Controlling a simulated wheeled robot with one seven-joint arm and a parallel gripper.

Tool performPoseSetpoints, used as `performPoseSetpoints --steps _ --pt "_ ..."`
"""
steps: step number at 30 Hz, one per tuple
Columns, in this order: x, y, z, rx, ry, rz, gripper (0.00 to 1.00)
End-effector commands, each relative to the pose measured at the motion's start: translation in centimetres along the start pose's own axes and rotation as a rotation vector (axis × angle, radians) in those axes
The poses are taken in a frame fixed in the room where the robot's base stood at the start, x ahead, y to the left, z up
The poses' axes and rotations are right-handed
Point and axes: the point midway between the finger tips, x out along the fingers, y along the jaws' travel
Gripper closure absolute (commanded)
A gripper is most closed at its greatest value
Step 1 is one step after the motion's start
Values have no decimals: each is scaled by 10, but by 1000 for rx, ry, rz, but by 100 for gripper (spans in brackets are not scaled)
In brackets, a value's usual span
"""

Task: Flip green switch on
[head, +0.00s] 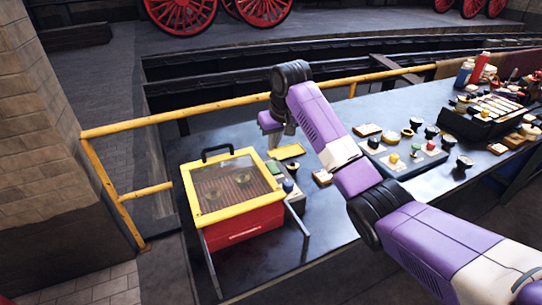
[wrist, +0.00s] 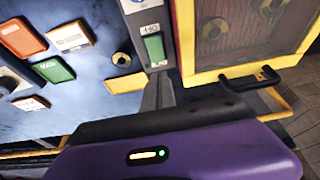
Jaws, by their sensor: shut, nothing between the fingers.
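A green rectangular switch (wrist: 155,49) sits on a narrow grey control panel (head: 291,192) along the right side of a red and yellow box (head: 243,225). In the head view the green switch (head: 274,167) is small, near the panel's far end. Whether it is on or off cannot be told. My gripper (head: 276,143) is above the bench just behind that panel end, pointing down. In the wrist view my gripper (wrist: 158,78) is shut and empty, its tips close to the green switch's end. Contact cannot be told.
The box has a glazed yellow-framed lid with a black handle (head: 217,150). Small blocks, including another green one (wrist: 53,69), lie beside the panel. A button board (head: 405,155) and tools (head: 490,110) fill the right of the bench. A yellow railing (head: 180,115) runs behind.

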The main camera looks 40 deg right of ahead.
Motion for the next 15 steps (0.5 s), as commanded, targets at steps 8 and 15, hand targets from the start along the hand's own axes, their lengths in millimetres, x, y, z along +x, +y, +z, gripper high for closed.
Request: performPoseSetpoints --steps 8,15 --pt "49 0 3 0 -2 1 100" --pt "72 0 7 1 0 0 100"
